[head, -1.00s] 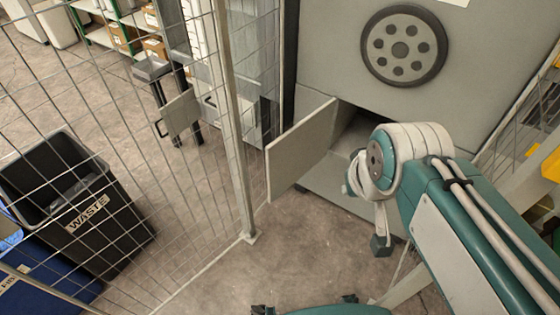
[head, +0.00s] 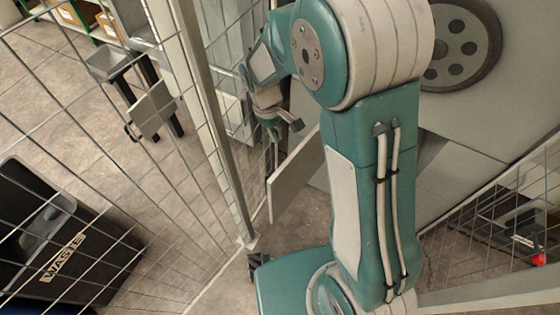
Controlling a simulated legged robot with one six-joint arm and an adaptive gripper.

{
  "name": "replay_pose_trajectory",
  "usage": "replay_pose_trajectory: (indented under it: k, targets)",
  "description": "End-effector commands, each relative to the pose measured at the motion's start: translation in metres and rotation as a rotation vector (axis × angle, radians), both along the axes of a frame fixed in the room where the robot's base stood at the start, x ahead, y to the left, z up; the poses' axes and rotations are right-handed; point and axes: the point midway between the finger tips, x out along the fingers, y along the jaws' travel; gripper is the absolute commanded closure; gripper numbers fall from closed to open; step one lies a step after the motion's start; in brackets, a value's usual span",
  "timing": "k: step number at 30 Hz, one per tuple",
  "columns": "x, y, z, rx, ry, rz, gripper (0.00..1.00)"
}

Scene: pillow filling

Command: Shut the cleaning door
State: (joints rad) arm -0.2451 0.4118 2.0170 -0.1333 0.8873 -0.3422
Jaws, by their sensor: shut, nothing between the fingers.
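The cleaning door (head: 293,178) is a plain light grey panel on the front of the grey machine (head: 468,121). It stands open, jutting out from the machine toward the fence side. My arm hides the door's right part and most of the opening behind it. My gripper (head: 281,129) is shut and empty. In the picture it is just above and left of the door's upper edge, on the fence side. I cannot tell whether it touches the door.
A wire mesh fence with a pale post (head: 222,150) stands close left of my gripper. Beyond it are a black waste bin (head: 62,250) and a small stand (head: 112,65). More mesh runs at the right.

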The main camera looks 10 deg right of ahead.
Motion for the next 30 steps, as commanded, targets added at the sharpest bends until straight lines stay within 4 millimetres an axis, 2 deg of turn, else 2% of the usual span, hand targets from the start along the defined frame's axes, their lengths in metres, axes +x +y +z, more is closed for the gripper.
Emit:
replay_pose_trajectory:
  k: [1, 3, 11, 21, 25, 30]
  targets:
    - [0.002, 0.003, -0.012, -0.006, 0.023, 0.02, 1.0]
    - [0.003, 0.005, -0.022, -0.01, 0.039, 0.039, 1.0]
    - [0.001, 0.003, -0.044, -0.014, 0.054, 0.052, 1.0]
    - [-0.011, -0.006, -0.103, -0.015, 0.056, 0.05, 1.0]
    - [-0.013, -0.009, -0.118, -0.015, 0.053, 0.052, 1.0]
    - [-0.014, -0.01, -0.125, -0.014, 0.051, 0.051, 1.0]
